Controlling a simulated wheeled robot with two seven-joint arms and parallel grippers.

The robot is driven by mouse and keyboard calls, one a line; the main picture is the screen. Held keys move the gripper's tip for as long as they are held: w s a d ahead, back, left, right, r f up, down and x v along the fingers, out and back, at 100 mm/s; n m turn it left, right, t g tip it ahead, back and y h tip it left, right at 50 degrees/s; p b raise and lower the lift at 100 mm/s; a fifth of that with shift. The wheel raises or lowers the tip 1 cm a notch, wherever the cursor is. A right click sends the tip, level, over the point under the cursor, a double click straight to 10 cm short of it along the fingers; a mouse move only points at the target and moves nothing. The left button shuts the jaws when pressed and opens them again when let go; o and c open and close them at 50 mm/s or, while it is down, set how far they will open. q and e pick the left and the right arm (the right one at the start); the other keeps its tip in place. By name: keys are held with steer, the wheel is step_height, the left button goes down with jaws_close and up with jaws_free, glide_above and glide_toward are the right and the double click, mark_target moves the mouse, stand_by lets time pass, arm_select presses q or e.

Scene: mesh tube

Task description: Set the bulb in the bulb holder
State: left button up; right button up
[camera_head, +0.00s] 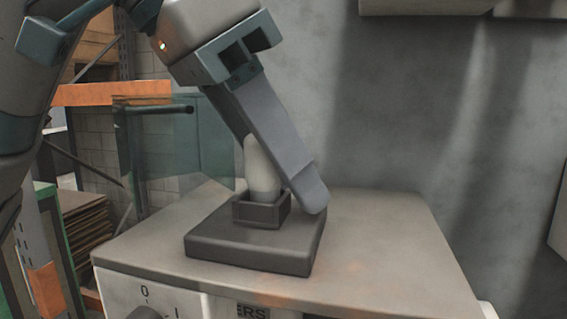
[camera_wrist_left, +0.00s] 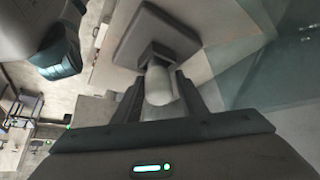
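The white bulb (camera_head: 261,168) stands nearly upright in the dark square bulb holder (camera_head: 259,217), on a flat grey base (camera_head: 250,246). Its lower end is hidden by the holder's walls. My left gripper (camera_head: 277,165) comes down at a slant from above, with its near finger covering part of the bulb's right side. In the left wrist view the bulb (camera_wrist_left: 159,84) is between the two fingers of my left gripper (camera_wrist_left: 160,80), which look close against its sides. The holder (camera_wrist_left: 157,54) shows just beyond the fingertips. My right gripper is not in view.
The holder's base rests on a grey-topped cabinet (camera_head: 375,235) with a dial on its front. The cabinet top is clear to the right. A grey wall (camera_head: 420,110) stands behind, and a translucent panel (camera_head: 180,145) and shelving are at the left.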

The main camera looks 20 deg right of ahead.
arm_select(q)
steer(key=shift+r, duration=0.1)
steer(key=shift+r, duration=0.15)
steer(key=shift+a+r, duration=0.3)
steer(key=shift+r, duration=0.05)
steer(key=b+v, duration=0.3)
steer(key=v, duration=0.8)
steer(key=shift+d, duration=0.1)
stand_by(0.4)
